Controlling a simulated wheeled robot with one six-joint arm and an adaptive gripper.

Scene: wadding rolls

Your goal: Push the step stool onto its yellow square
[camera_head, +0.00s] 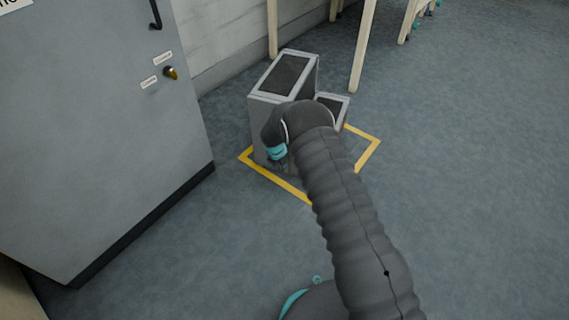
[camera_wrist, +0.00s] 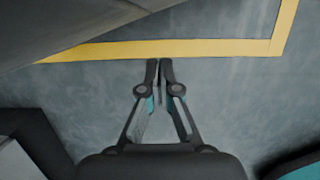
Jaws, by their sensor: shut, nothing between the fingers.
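The step stool (camera_head: 284,75) is grey with dark treads, a tall step on the left and a lower step (camera_head: 333,103) on the right. It stands upright over the back-left part of the yellow square (camera_head: 367,158); the square's far side is mostly hidden behind it. My gripper is low in front of the stool in the head view, its fingertips largely hidden by my wrist. In the wrist view my gripper (camera_wrist: 160,64) is shut and empty, tips just short of a yellow line (camera_wrist: 200,48). Whether it touches the stool I cannot tell.
A grey cabinet (camera_head: 95,130) with a handle stands at the left. A pale wall (camera_head: 225,40) is behind the stool, and pale table legs (camera_head: 362,50) stand behind and right of it. The floor on the right (camera_head: 470,190) is clear.

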